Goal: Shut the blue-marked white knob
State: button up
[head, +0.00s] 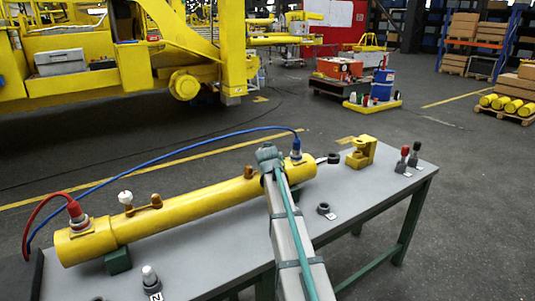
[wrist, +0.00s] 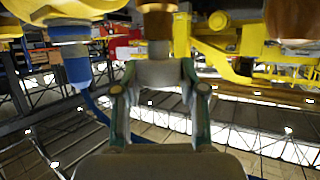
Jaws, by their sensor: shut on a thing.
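My gripper (head: 268,158) is at the right part of the yellow cylinder (head: 190,208), close beside the blue hose fitting (head: 296,150). In the wrist view my gripper (wrist: 159,75) is shut on a pale knob (wrist: 159,74), which looks greyish in the shade, in front of a copper-brown part (wrist: 157,24). Its blue mark does not show. In the head view my gripper hides this knob. The blue fitting also shows at the left of the wrist view (wrist: 72,60). Another white knob (head: 125,198) stands on the cylinder's left part, near the red fitting (head: 75,211).
The cylinder lies on a grey table (head: 215,255). A yellow bracket (head: 361,153), a dark ring (head: 324,209) and two small fittings (head: 408,159) are on its right side. Another fitting (head: 150,278) stands at the front. A blue hose (head: 170,158) arches behind the cylinder.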

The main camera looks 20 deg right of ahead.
jog(key=shift+w+f+m+g+h+b, duration=0.15)
jog(key=shift+m+g+h+b, duration=0.25)
jog(key=shift+m+h+b, duration=0.55)
jog(key=shift+b, duration=0.65)
jog(key=shift+m+g+h+b, duration=0.3)
jog(key=shift+m+g+h, duration=0.05)
jog(key=shift+m+g, duration=0.15)
jog(key=shift+s, duration=0.2)
jog(key=o, duration=1.2)
jog(key=shift+c, duration=0.2)
jog(key=shift+a, duration=0.1)
jog(key=v, duration=1.2)
